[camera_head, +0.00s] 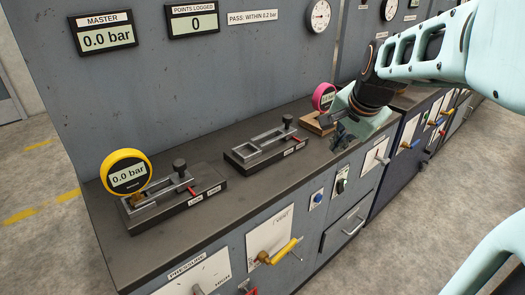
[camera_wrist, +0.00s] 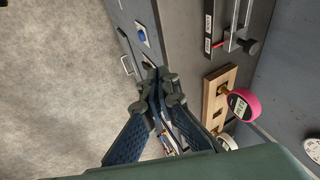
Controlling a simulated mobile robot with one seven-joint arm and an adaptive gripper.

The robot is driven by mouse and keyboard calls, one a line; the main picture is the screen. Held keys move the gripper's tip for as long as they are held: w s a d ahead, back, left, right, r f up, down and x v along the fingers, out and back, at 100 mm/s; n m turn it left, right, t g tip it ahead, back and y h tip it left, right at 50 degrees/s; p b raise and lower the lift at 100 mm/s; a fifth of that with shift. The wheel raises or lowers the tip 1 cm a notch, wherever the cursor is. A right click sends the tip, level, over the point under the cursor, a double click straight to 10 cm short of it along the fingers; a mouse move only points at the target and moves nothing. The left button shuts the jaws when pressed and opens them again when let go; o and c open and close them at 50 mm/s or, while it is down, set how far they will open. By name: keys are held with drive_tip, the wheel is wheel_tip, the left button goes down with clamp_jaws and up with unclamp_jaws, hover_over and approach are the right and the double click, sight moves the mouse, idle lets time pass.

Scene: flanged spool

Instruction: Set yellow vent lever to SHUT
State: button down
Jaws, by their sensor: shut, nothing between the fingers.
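The yellow vent lever (camera_head: 280,250) is on a white panel (camera_head: 268,232) marked VENT, on the bench front. Its handle points to the right and slightly up from its pivot. The small position words on the panel are too small to read. My gripper (camera_head: 342,138) is above the bench's front edge, well up and to the right of the lever, and apart from it. In the wrist view my gripper (camera_wrist: 158,82) has its fingertips together with nothing between them. The lever does not show in the wrist view.
A yellow gauge (camera_head: 127,171) sits at the left fixture. The middle fixture (camera_head: 265,148) holds no gauge. A pink gauge (camera_head: 323,97) stands by a wooden block (camera_wrist: 218,95) near my gripper. A drawer handle (camera_head: 354,226) and a blue button (camera_head: 318,197) lie right of the lever.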

drive_tip(key=n+p, duration=0.1)
drive_tip(key=n+g+h+p, duration=0.3)
drive_tip(key=n+g, duration=0.1)
drive_tip(key=n, duration=2)
hover_over(289, 246)
wheel_tip(289, 246, down, 14)
drive_tip(key=s+a+f+n+p, duration=0.1)
drive_tip(key=s+a+f+n, duration=0.3)
drive_tip(key=n, duration=0.7)
drive_tip(key=shift+y, duration=0.3)
drive_tip(key=b+x, duration=0.1)
drive_tip(key=x, duration=0.4)
drive_tip(key=b+x, duration=0.2)
drive_tip(key=x, duration=0.2)
drive_tip(key=w+b+x, duration=0.1)
drive_tip(key=x, duration=0.4)
drive_tip(key=shift+w+f, duration=0.1)
drive_tip(key=shift+f, duration=0.15)
drive_tip(key=shift+d+r+p, duration=0.15)
drive_tip(key=shift+d+p, duration=0.05)
drive_tip(key=shift+p, duration=0.65)
drive_tip(key=shift+g+y+p, duration=0.3)
drive_tip(key=shift+p, duration=0.35)
